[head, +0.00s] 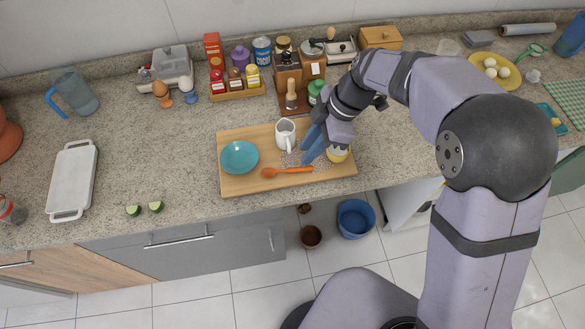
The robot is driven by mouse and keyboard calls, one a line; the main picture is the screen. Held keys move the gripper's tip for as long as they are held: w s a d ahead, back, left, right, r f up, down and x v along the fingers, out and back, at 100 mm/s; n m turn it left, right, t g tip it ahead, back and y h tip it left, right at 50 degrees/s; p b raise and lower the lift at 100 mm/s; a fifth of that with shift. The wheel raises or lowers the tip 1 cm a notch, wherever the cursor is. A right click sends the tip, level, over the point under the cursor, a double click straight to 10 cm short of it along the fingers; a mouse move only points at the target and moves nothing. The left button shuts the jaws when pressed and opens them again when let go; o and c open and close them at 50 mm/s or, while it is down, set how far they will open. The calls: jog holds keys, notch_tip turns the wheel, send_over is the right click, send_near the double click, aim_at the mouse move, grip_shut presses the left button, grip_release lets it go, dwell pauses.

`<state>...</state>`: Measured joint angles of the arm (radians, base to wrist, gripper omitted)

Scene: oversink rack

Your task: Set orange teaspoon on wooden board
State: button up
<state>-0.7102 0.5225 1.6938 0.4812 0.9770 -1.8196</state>
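The orange teaspoon (287,171) lies on the front part of the wooden board (240,187), its bowl end to the left and its handle to the right. My gripper (309,154) points down over the right half of the board, with its blue fingers just behind the spoon's handle. The fingers overlap in this view, so their opening and any contact are unclear. A teal bowl (239,157) sits on the board's left side. A white mug (285,134) stands just left of my fingers. A yellow item (337,154) is right of them, partly hidden by my gripper.
A grey speckled patch (291,159) shows within the board, behind the spoon. Jars, a spice box (236,93) and a grinder line the wall. Left are a white tray (72,180), egg cups and cut green pieces (155,206). The counter left of the board is mostly clear.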

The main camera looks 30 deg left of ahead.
aim_at(294, 169)
jog(key=shift+p+x, duration=1.9)
jog(key=shift+x, duration=1.2)
jog(key=shift+s+a+f, duration=0.1)
jog(key=shift+f, duration=0.45)
jog(key=shift+f, duration=0.1)
grip_shut()
